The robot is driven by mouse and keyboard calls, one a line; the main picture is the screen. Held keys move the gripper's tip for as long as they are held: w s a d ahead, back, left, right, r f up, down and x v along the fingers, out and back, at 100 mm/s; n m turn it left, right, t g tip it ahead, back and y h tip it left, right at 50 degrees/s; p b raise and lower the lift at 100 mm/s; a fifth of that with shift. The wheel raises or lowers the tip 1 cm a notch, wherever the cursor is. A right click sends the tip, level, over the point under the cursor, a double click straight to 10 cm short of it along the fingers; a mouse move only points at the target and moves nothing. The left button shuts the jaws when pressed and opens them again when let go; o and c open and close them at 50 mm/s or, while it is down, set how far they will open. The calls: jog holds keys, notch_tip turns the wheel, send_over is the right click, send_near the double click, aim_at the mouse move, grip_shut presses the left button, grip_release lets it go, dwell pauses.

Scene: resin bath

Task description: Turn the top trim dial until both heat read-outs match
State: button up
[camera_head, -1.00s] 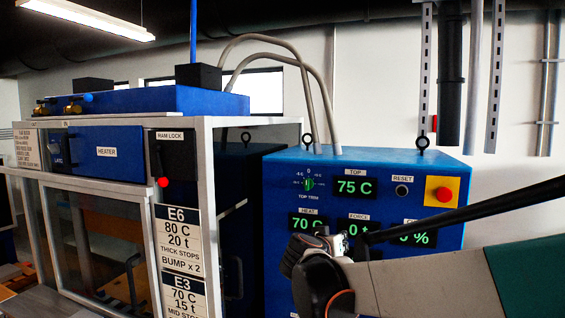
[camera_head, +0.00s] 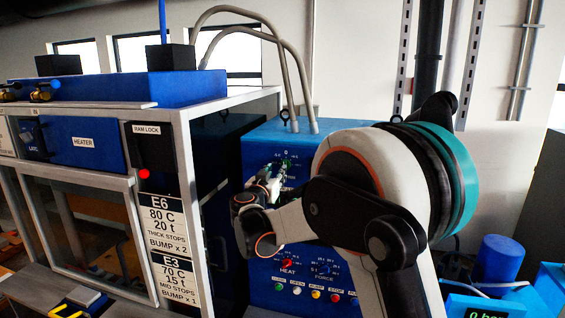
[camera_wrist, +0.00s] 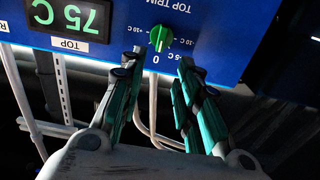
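The top trim dial (camera_wrist: 158,38) is a small green knob on the blue control panel, seen upside down in the wrist view. Its scale has the 0 mark and -5 C and -10 C labels. My gripper (camera_wrist: 159,69) is open, its two green-and-black fingers apart with nothing between them. The fingertips are short of the dial, with the dial ahead of the gap. The TOP read-out (camera_wrist: 68,16) shows 75 C. In the head view, my gripper (camera_head: 272,173) is at the dial's part of the panel. My arm hides the HEAT read-out there.
The press frame (camera_head: 190,110) with its heater drawer and E6 and E3 cards stands left of the panel. Lower on the panel are red and blue knobs (camera_head: 288,258) and several buttons. Grey hoses (camera_head: 290,75) rise behind. A blue cylinder (camera_head: 498,258) stands at right.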

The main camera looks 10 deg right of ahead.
aim_at(284, 163)
jog(key=p+x, duration=0.2)
jog(key=x, duration=0.7)
grip_shut()
